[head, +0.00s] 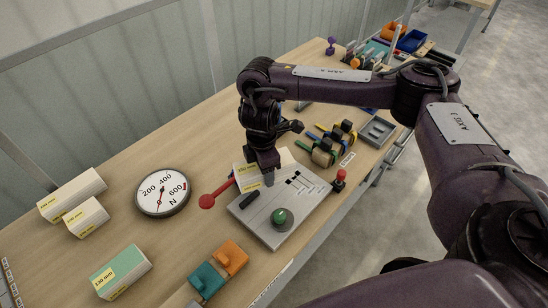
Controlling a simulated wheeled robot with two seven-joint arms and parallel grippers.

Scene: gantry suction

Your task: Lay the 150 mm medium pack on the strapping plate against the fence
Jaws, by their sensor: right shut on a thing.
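My right gripper (268,177) points down over the far part of the grey strapping plate (258,232). It is shut on a white pack (285,158) with a yellow label (247,170) that seems to read 150 mm. The gripper hides the middle of this pack. The pack is at the plate's back edge; I cannot tell whether it touches the plate or is held just above it. The fence cannot be made out clearly behind the pack and gripper. My left gripper is not in view.
A red-knobbed lever (207,201) sticks out left of the plate. A green button (282,217) sits on its front. A round dial (162,193), white packs (72,192) and a green-topped pack (120,270) lie left. Teal and orange blocks (206,279) are in front. Strap rolls (325,152) stand right.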

